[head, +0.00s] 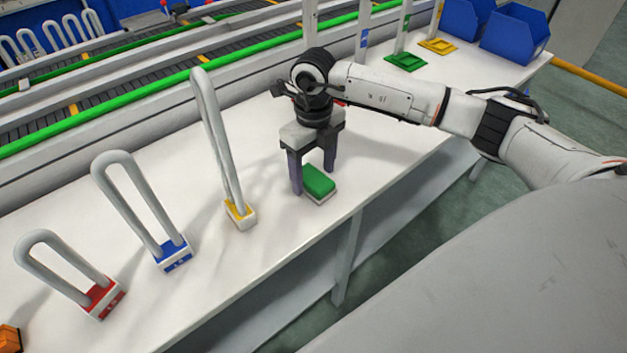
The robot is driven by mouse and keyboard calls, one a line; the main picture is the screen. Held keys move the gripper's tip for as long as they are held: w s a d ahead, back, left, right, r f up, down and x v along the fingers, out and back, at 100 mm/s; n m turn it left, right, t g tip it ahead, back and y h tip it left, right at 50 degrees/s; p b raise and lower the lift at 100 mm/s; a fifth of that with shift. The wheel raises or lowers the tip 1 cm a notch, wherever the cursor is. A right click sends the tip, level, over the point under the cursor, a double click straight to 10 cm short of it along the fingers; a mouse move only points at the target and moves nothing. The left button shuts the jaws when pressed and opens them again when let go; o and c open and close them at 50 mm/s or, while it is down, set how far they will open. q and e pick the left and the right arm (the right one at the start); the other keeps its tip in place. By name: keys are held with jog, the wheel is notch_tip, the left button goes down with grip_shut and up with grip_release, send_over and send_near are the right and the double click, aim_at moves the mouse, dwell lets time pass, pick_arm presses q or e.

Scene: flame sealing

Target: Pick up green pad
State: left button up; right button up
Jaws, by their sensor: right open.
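The green pad (319,184) is a small block with a green top and a pale base. It lies on the white table near the front edge. My right gripper (313,190) is open and points down over the pad, with one finger to its left and the other behind its upper right side. The fingertips are close to the table level at the pad. I cannot tell whether they touch it. My left gripper is not in view.
Looped grey tubes stand on a yellow base (240,215), a blue base (174,256) and a red base (104,298) to the left. A green plate (405,62), a yellow plate (438,46) and blue bins (515,34) sit at the back right. A conveyor (110,95) runs behind.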

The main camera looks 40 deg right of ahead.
aim_at(313, 177)
jog(key=c, duration=1.2)
jog(key=shift+o, duration=0.2)
notch_tip(313, 177, up, 10)
jog(key=shift+b, duration=0.45)
